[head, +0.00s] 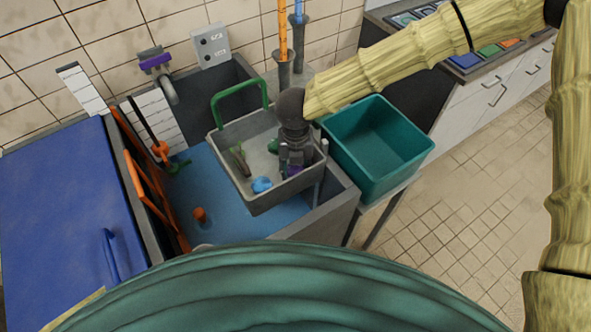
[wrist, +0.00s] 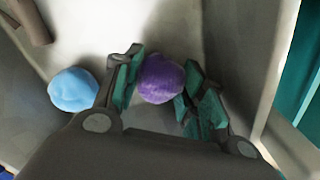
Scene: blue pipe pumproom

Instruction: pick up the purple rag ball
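The purple rag ball (wrist: 161,79) lies in the grey basket (head: 231,134), near its right front corner. In the wrist view it sits between the two fingers of my gripper (wrist: 158,85). The left finger pad is close to its left side, and the right pads are at its lower right. I cannot tell whether both sides touch it. In the head view my gripper (head: 291,165) reaches down into the basket and hides most of the purple ball (head: 294,172).
A light blue ball (wrist: 73,89) lies left of my gripper in the basket; a brown piece (head: 240,160) and a green thing (head: 273,146) are there too. The basket's right wall is close. A teal bin (head: 391,130) stands to the right.

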